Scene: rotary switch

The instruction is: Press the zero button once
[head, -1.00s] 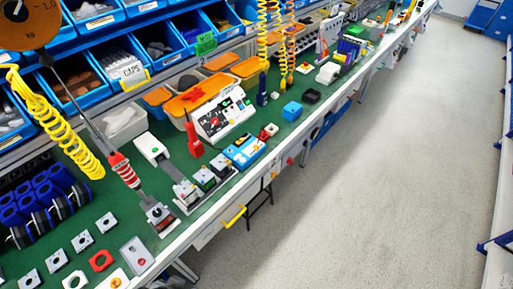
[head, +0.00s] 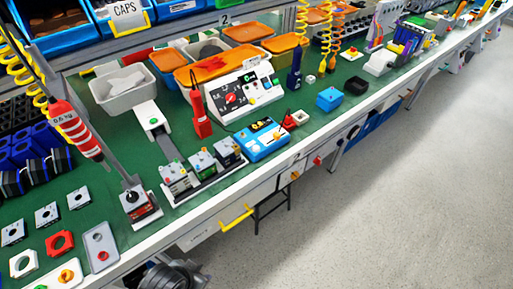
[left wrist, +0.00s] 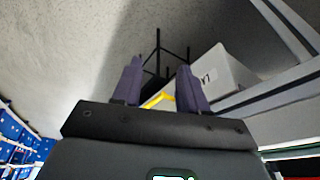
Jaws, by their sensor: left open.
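A white sloped panel box (head: 236,97) stands on the green bench in the head view. It has a small display, a red rotary knob (head: 231,99) and several small buttons; their labels are too small to read, so I cannot tell which is the zero button. My left gripper (left wrist: 159,75) shows in the left wrist view with its two purple fingers apart and nothing held between them. It is away from the panel, below the bench edge, facing the floor and a yellow drawer handle. My right gripper is in neither view.
A red tool (head: 201,113) stands left of the panel, and a blue box (head: 264,139) sits in front of it. Small switch units (head: 202,163) line the bench front. A yellow handle (head: 237,218) juts from the drawer front. Orange-lidded bins (head: 247,34) stand behind.

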